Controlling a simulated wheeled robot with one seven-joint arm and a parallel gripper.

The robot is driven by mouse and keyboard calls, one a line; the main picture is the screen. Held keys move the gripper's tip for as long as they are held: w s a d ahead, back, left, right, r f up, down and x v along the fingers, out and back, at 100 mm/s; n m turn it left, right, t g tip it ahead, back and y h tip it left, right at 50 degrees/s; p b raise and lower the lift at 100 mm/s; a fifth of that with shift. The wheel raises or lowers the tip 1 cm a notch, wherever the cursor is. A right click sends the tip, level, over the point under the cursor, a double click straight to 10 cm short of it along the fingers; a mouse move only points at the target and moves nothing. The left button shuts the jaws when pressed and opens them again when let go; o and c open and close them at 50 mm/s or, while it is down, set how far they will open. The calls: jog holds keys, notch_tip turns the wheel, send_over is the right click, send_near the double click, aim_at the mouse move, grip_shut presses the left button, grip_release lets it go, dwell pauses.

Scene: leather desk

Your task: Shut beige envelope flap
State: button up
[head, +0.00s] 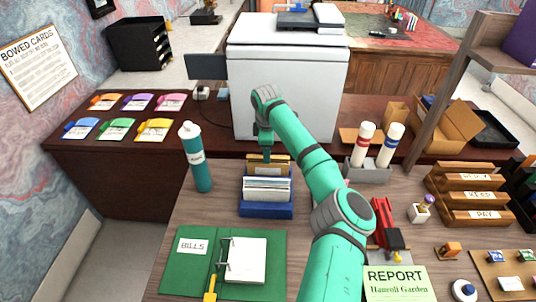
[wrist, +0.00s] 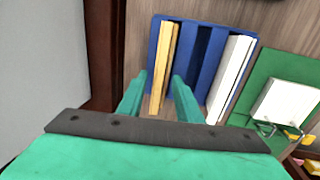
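A blue letter holder (head: 266,210) stands on the near desk. It shows in the wrist view (wrist: 192,47) too. A tan-beige envelope (head: 284,168) stands upright in its rear slot; the wrist view shows it edge-on as a yellowish strip (wrist: 164,58). I cannot make out its flap clearly. White envelopes (head: 267,189) fill the front slot. My gripper (wrist: 160,77) is over the tan envelope with its fingers apart, one on each side of the strip in the wrist view. In the head view my gripper (head: 267,152) hides part of the envelope's top; contact cannot be told.
A teal bottle (head: 199,165) stands left of the holder. A green binder (head: 200,260) lies in front. A white printer (head: 285,80) rises behind. Several coloured envelopes (head: 116,128) lie on the dark desk at left.

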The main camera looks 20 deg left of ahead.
jog(key=shift+w+d+f, duration=0.1)
jog(key=shift+w+f, duration=0.15)
jog(key=shift+f, duration=0.55)
jog(key=shift+c, duration=0.6)
grip_shut()
jog(key=shift+s+f+t, duration=0.2)
jog(key=shift+s+t, duration=0.1)
jog(key=shift+t, duration=0.2)
jog(key=shift+s+d+f+t+y, duration=0.15)
jog(key=shift+s+t+y, duration=0.2)
jog(key=shift+t, duration=0.45)
jog(key=shift+w, duration=0.1)
jog(key=shift+o, duration=0.6)
grip_release()
